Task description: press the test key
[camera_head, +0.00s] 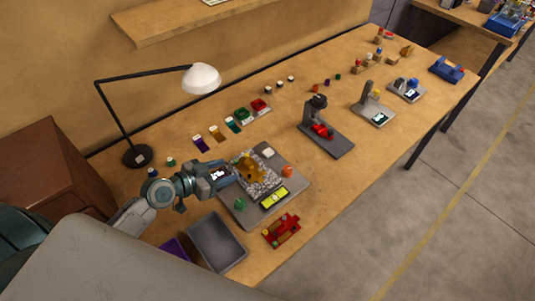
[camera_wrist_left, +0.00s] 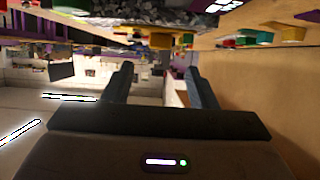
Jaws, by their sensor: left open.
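A grey test board (camera_head: 300,187) lies on the near part of the table. It carries a speckled plate with a golden-brown piece (camera_head: 251,170) on it, a yellow display (camera_head: 274,197), a white block (camera_head: 268,152), an orange knob (camera_head: 287,170) and a green knob (camera_head: 240,204). I cannot tell which of these is the test key. My left gripper (camera_head: 238,173) reaches in from the left over the board's left side, beside the golden piece. It is open, and its two fingers stand apart and empty in the left wrist view (camera_wrist_left: 160,82). My right gripper is not in view.
A grey bin (camera_head: 216,243) and a red fixture (camera_head: 281,231) stand in front of the board. A black lamp with a white shade (camera_head: 201,79) stands behind. Coloured cards and blocks line the back. A dark stand (camera_head: 327,135) is farther right.

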